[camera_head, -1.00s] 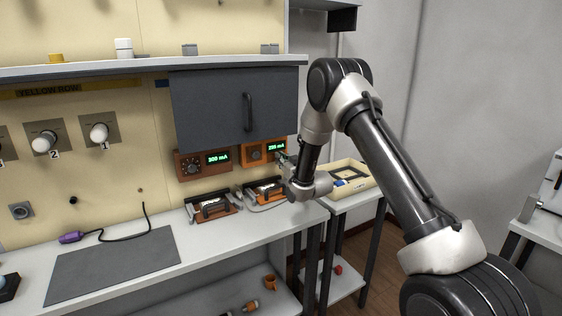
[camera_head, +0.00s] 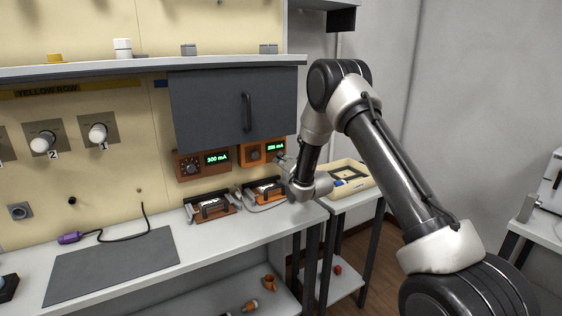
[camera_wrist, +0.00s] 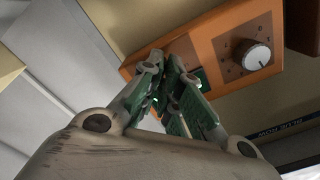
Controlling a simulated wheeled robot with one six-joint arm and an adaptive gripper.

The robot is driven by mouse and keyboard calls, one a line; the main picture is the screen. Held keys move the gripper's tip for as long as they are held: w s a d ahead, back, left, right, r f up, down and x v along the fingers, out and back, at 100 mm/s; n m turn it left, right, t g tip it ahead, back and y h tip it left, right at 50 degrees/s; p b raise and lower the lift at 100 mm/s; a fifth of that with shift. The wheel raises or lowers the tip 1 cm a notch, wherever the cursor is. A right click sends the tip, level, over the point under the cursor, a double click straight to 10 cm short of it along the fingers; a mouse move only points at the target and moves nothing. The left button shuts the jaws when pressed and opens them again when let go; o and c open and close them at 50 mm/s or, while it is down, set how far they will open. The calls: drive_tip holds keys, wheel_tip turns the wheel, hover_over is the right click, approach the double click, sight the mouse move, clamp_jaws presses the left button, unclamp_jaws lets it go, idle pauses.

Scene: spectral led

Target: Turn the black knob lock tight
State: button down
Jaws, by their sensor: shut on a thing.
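The right orange control box (camera_head: 244,154) hangs under the grey cabinet, with a lit green display (camera_head: 275,147) and a dial. In the wrist view the orange panel (camera_wrist: 215,45) shows a round dial knob (camera_wrist: 257,57) with a scale, apart from my fingers. My gripper (camera_wrist: 166,68) has its fingertips close together at the panel's face, beside the display. It is shut on the small black knob lock there, which the fingers hide. In the head view my gripper (camera_head: 283,160) reaches the right end of the box.
A second, brown-orange control box (camera_head: 188,165) is to the left, reading about 300 mA. Two clamp-like devices (camera_head: 208,207) (camera_head: 264,190) stand on the bench below. A tray (camera_head: 357,170) is behind my wrist. The dark mat (camera_head: 110,265) is clear.

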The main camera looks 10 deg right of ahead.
drive_tip(key=shift+m, duration=0.6)
drive_tip(key=c, duration=1.6)
unclamp_jaws()
drive_tip(key=shift+c, duration=0.2)
drive_tip(key=v, duration=1.2)
